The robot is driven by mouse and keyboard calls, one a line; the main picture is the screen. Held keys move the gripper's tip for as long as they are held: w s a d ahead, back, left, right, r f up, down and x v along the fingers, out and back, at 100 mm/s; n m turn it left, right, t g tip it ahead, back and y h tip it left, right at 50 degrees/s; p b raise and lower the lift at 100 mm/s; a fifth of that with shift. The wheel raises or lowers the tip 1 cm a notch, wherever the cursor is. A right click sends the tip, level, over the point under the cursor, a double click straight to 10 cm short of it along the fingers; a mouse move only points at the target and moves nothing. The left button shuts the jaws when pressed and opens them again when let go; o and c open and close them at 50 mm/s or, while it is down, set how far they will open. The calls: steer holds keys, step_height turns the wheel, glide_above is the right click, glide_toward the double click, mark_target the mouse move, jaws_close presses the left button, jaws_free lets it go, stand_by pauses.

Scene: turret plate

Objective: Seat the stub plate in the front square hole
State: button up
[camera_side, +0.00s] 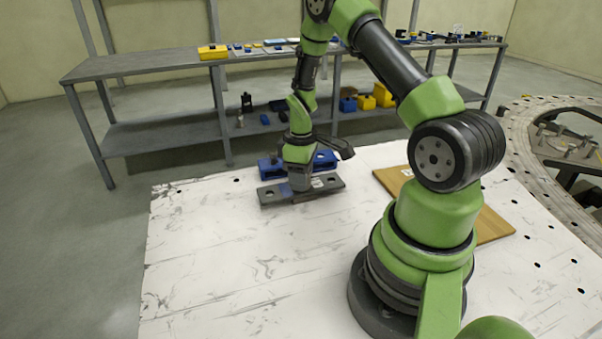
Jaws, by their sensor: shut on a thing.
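My gripper (300,193) points down at the far side of the white table and is shut on a dark grey plate, which I take for the stub plate (270,195). The plate is long and flat, with a hole near each end. It is level and lies just in front of a blue block (325,160) with holes. I cannot tell whether the plate touches the table or the blue block. My gripper hides the plate's middle and part of the blue block. I cannot make out a front square hole in this view.
A wooden board (492,226) lies on the table at the right, partly behind my arm. The white table (220,270) is clear at the front left. A grey shelf bench (150,68) with yellow and blue parts stands behind. A round perforated ring (530,140) is at far right.

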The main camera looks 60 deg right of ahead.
steer(key=shift+f, duration=0.5)
stand_by(0.9)
steer(key=o, duration=1.7)
steer(key=shift+c, duration=0.2)
steer(key=shift+r, duration=3.5)
